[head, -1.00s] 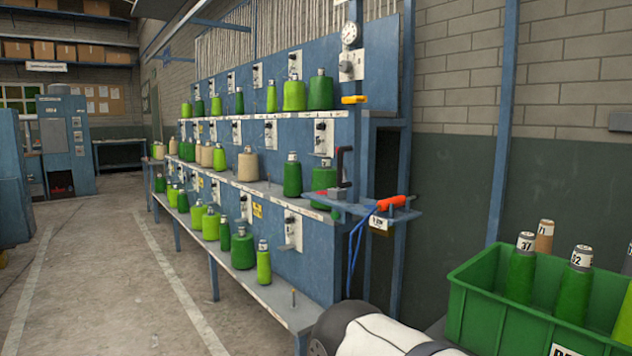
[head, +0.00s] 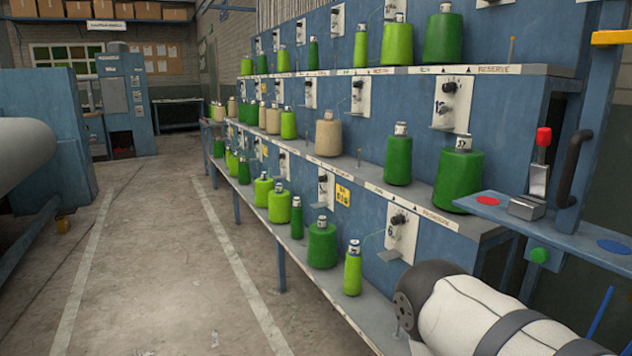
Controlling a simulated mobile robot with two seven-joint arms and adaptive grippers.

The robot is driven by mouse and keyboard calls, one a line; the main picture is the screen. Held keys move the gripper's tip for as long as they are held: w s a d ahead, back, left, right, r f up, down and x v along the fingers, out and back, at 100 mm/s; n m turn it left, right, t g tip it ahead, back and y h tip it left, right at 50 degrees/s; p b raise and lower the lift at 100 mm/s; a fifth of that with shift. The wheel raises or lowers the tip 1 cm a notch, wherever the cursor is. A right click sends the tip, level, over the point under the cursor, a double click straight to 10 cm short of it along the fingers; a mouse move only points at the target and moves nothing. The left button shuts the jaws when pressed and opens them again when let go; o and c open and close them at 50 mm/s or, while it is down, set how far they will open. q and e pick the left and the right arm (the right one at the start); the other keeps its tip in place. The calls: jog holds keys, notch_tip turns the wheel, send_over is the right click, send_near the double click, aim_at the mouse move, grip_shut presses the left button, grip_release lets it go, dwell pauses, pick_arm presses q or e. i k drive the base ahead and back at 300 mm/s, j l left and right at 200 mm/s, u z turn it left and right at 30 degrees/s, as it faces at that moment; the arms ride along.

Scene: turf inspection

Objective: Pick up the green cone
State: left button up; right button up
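Several green cones stand upright on the tiers of a blue rack (head: 482,108); which one the task means I cannot tell. On the middle tier are a dark green cone marked 37 (head: 459,180), another dark green cone (head: 398,160) and a beige cone (head: 329,137). On the lowest tier are a dark green cone (head: 322,246) and a slim light green cone (head: 352,272). On the top tier are a dark green cone (head: 443,38) and a light green one (head: 397,44).
A blue bracket shelf (head: 550,219) with a red-tipped clamp, black handle and green knob juts out at right. A blue machine (head: 120,95) stands at the back left. The concrete floor aisle (head: 165,265) left of the rack is clear.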

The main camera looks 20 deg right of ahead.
aim_at(398, 169)
jog(key=i+z, duration=0.1)
jog(key=i, duration=0.5)
jog(key=i+j+z, duration=0.1)
jog(key=i, duration=0.5)
jog(key=i+j+z, duration=0.1)
jog(key=i, duration=0.5)
jog(key=i+j, duration=0.25)
jog(key=i, duration=0.35)
jog(key=l+z, duration=0.05)
